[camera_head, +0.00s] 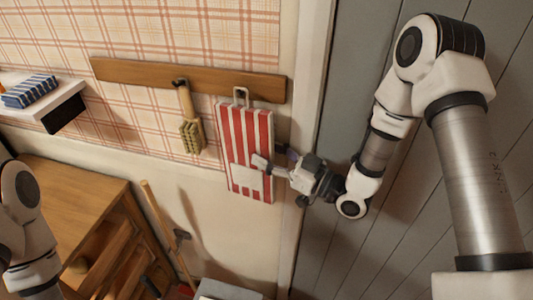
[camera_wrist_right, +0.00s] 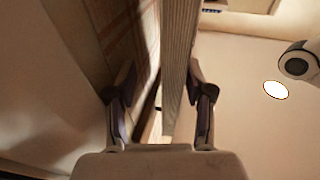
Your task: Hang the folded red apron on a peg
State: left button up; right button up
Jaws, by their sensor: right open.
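The folded red apron (camera_head: 248,132), with red and white stripes, a pale pocket patch and a light loop at its top, hangs upright against the wall below the wooden peg rail (camera_head: 140,73). Its loop (camera_head: 240,96) is at the rail's right part; the peg there is hard to make out. My right gripper (camera_head: 272,159) is open at the apron's lower right edge. In the right wrist view the apron (camera_wrist_right: 178,60) is seen edge-on between the open fingers (camera_wrist_right: 162,95), and a gap shows on its left side. My left gripper is out of view.
A brush (camera_head: 190,130) hangs from the rail left of the apron. A small shelf (camera_head: 55,108) holds a folded blue striped cloth (camera_head: 29,91). Below are a wooden cabinet (camera_head: 75,195) and a leaning broom handle (camera_head: 165,225). A grey plank panel (camera_head: 345,90) is at right.

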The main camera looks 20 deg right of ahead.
jog(key=shift+s, duration=0.15)
jog(key=r+v, duration=0.1)
jog(key=v, duration=0.6)
jog(key=shift+s+d+f, duration=0.2)
jog(key=shift+s+f, duration=0.15)
jog(key=shift+f, duration=0.1)
